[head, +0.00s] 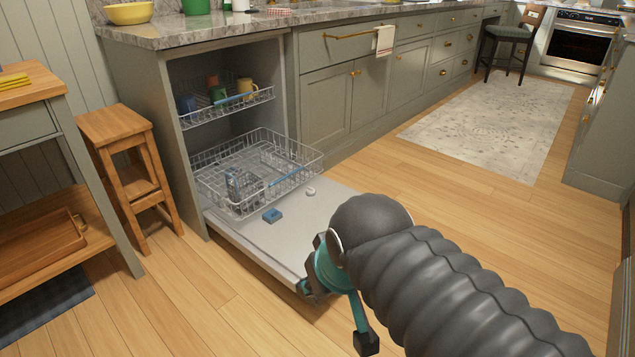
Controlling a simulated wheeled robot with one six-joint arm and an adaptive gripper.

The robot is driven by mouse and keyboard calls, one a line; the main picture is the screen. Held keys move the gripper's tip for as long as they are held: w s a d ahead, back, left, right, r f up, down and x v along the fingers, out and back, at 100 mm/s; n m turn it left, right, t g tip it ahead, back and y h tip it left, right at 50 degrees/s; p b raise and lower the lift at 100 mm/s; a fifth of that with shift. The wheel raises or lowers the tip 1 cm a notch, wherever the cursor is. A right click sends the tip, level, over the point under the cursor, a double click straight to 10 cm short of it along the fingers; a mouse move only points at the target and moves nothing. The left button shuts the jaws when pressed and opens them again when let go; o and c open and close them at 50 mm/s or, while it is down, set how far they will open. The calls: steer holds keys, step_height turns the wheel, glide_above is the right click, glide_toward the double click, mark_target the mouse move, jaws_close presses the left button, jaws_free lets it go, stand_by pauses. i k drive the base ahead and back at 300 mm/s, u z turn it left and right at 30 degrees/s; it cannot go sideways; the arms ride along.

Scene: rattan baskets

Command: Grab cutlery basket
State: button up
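A grey cutlery basket (243,187) stands in the front left part of the pulled-out lower dishwasher rack (300,165). Its inside is too small to make out. My gripper (336,318), teal with dark fingertips, is at the end of my dark ribbed arm. It is in front of the open dishwasher door (260,245), near its front right corner. The gripper is below and right of the basket in the picture and apart from it. Its two fingers are spread and nothing shows between them.
The upper rack (247,103) holds several cups. A blue block (272,215) and a small white round thing (311,192) lie on the lowered door. A wooden stool (115,128) stands left of the dishwasher. The wooden floor (190,310) in front is clear.

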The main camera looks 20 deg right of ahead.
mark_target(247, 192)
steer(key=z, duration=0.3)
steer(key=i, duration=1)
